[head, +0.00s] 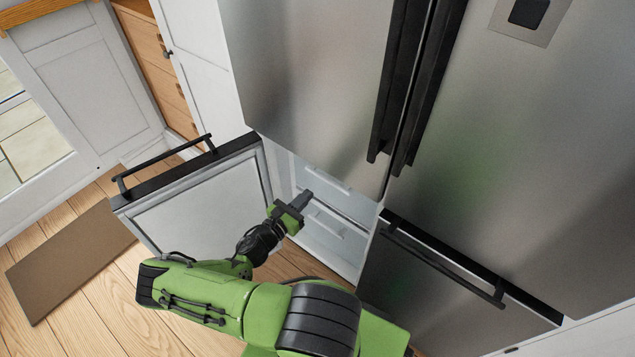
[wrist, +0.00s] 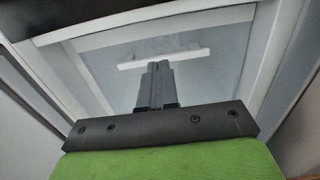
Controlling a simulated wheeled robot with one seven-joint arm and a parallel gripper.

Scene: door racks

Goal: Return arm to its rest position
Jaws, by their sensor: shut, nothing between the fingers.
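My gripper (head: 304,197) is at the end of my green arm, in front of the open lower-left compartment (head: 330,250) of a steel fridge. Its dark fingers are together with nothing between them. In the wrist view the shut fingers (wrist: 158,68) point at a pale inner drawer front with a white handle bar (wrist: 163,59). I cannot tell whether the fingertips touch anything. My arm reaches from the bottom of the head view, bent at the elbow.
The lower-left door (head: 200,205) stands swung open to the left of my gripper, with a black handle. The lower-right door (head: 430,290) is shut. Upper steel doors (head: 310,70) are above. A brown mat (head: 70,260) lies on the wooden floor at left, which is otherwise clear.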

